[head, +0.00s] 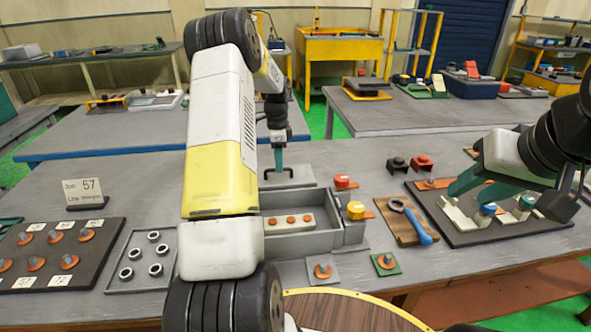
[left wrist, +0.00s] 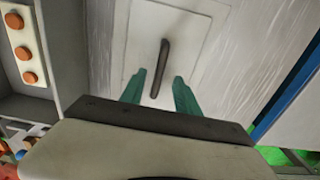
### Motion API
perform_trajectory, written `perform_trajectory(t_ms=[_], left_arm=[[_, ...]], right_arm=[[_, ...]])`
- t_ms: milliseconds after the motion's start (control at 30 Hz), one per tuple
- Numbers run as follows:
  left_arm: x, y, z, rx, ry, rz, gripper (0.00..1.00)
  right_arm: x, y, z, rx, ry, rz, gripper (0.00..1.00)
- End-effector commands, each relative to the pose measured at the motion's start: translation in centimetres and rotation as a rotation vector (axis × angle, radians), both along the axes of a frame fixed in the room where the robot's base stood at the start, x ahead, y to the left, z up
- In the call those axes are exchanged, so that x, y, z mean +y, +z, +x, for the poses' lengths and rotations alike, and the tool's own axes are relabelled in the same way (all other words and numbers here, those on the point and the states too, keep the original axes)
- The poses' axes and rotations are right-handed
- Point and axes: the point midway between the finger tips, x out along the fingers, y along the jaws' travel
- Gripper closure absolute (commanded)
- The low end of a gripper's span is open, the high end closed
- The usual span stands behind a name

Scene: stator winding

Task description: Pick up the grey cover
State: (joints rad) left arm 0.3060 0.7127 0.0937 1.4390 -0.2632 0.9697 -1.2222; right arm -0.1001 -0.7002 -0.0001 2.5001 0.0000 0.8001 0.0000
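The grey cover (head: 300,178) is a flat plate with a dark bar handle (left wrist: 160,68), lying on the table behind the grey box. In the left wrist view the cover (left wrist: 190,30) fills the upper middle. My left gripper (head: 279,165) points down over the cover near the handle. In the left wrist view its two green fingers (left wrist: 160,90) are spread apart, with the lower end of the handle showing between or just beyond their tips. They do not look closed on it. My right gripper (head: 500,190) is over the dark board at the right; its fingertips are partly hidden.
The open grey box (head: 350,232) holds a white block with orange buttons (head: 291,221). A wrench lies on a wooden board (head: 402,232). A tray of rings (head: 113,287) and a dark board with orange discs (head: 90,243) are at left.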

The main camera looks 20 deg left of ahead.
Motion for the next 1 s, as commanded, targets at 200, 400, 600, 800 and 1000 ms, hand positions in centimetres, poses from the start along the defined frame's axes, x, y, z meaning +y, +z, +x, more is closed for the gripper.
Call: perform_trajectory(t_ms=[200,400,600,800,1000], left_arm=[[0.1,-3.1,-0.2,0.002,0.001,0.0,0.62],[0.1,-3.6,-0.2,0.001,0.001,0.0,0.62],[0.1,-3.5,-0.2,0.001,0.001,0.0,0.82],[0.0,-3.5,-0.2,0.0,0.001,0.001,1.0],[0.1,-3.5,-0.2,0.0,0.001,0.0,1.0]], right_arm=[[0.0,0.0,0.0,0.0,0.0,0.0,0.64],[0.0,0.0,0.0,0.0,0.0,0.0,0.64],[0.0,0.0,0.0,0.0,0.0,0.0,0.64],[0.0,0.0,0.0,0.0,0.0,0.0,0.64],[0.0,0.0,0.0,0.0,0.0,0.0,0.64]])
